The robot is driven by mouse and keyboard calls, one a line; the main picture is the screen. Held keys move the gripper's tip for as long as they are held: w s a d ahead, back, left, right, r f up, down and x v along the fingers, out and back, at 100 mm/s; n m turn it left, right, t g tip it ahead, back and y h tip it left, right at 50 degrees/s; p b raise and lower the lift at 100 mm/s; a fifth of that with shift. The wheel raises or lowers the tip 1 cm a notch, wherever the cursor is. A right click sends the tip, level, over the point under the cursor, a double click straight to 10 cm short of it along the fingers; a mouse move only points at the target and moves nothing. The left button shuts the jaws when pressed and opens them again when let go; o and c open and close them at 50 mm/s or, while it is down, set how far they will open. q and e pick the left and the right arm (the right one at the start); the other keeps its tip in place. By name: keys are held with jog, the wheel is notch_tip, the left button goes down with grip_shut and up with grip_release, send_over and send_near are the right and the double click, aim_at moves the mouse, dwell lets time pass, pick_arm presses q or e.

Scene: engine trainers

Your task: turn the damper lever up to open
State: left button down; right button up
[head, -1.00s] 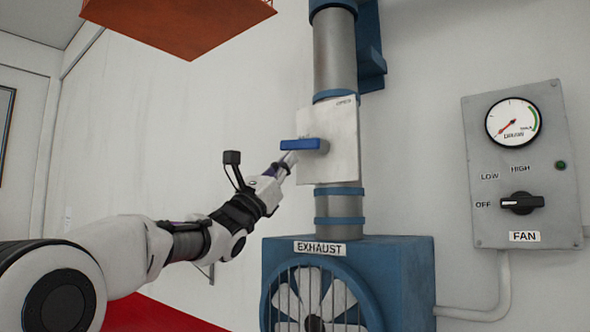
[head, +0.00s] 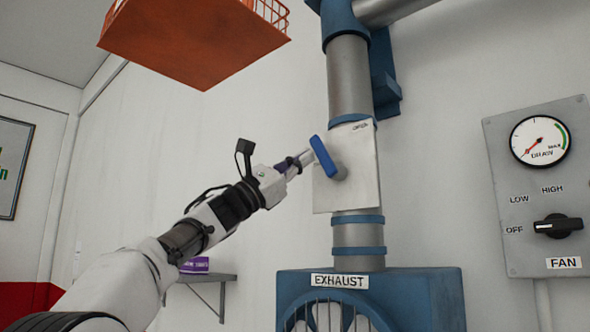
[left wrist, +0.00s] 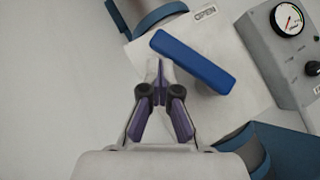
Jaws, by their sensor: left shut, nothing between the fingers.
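The blue damper lever (head: 323,157) is on a pale square plate (head: 362,190) on the exhaust pipe. It is tilted, with its left end pointing up and to the left. It also shows in the left wrist view (left wrist: 195,62), just right of the fingertips. The plate has a small label at its top, which reads OPEN in the left wrist view (left wrist: 205,14). My left gripper (head: 306,158) is shut and empty at the lever's left side; contact looks likely but I cannot be sure. My right gripper is not in view.
The EXHAUST fan housing (head: 400,292) stands below the pipe (head: 350,80). A grey FAN panel (head: 510,235) with a gauge and knob is on the wall at right. An orange basket (head: 195,45) hangs above my left arm. A small shelf (head: 222,277) is behind the arm.

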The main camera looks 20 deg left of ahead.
aim_at(313, 142)
pick_arm(q)
jog(key=shift+s+d+r+p, duration=0.1)
jog(key=shift+d+r+p, duration=0.05)
jog(key=shift+d+r, duration=0.45)
jog(key=shift+s+d+r+p, duration=0.15)
jog(key=shift+d+r, duration=0.25)
jog(key=shift+r, duration=0.4)
jog(key=shift+a, duration=0.1)
